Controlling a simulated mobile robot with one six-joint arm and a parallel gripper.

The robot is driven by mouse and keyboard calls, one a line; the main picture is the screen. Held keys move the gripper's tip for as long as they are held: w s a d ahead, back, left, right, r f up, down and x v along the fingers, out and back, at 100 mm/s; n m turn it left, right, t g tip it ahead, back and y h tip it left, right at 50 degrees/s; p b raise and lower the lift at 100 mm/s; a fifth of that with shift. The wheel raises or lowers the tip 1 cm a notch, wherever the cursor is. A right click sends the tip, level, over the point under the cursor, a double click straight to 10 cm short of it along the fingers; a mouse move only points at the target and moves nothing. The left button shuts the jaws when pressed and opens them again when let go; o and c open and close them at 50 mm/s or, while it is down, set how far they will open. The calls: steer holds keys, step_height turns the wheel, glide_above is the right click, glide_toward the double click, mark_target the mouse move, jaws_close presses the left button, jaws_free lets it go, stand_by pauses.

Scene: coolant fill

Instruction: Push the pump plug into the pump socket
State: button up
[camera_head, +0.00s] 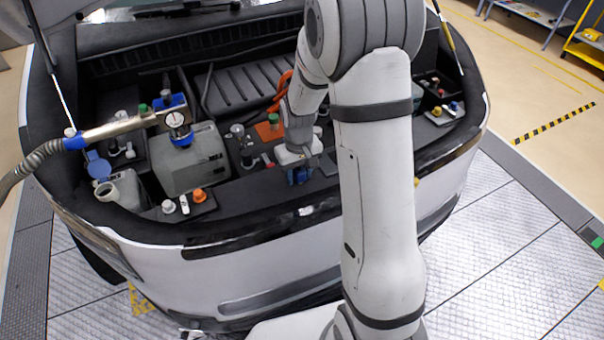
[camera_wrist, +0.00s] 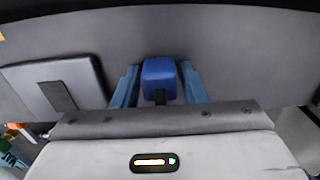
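My gripper (camera_wrist: 160,78) reaches down into the open front bay of the car. In the wrist view its two light blue fingers lie against both sides of a blue block (camera_wrist: 159,72), which appears to be the pump plug. A short black piece shows at the block's near side. I cannot make out the pump socket in either view.
A grey tank (camera_head: 190,160) stands left of my gripper, with a filling nozzle (camera_head: 120,128) and hose over it. An orange plate (camera_head: 268,131) lies behind the gripper. A grey panel (camera_wrist: 85,75) is left in the wrist view.

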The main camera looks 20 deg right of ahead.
steer(key=c, duration=0.7)
